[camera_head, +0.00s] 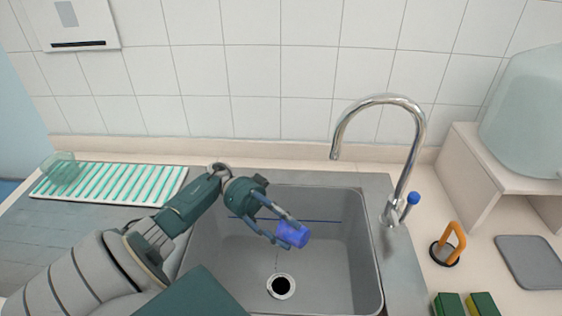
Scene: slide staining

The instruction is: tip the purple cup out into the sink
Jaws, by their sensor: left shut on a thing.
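The purple cup (295,234) shows as a small blue-violet cup over the sink basin. It is tilted on its side. My left gripper (284,232) comes in from the left and is shut on the cup. The sink (330,262) is a grey basin with a round drain (281,286) at its bottom, below and slightly left of the cup. The cup's opening and contents cannot be made out. My right gripper is not in view.
A chrome faucet (416,150) with a blue-tipped handle stands right of the basin. A striped drying mat (115,184) with a clear greenish glass (62,168) lies at left. An orange-handled item (456,240), green sponges (449,304) and a grey pad (533,262) lie at right.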

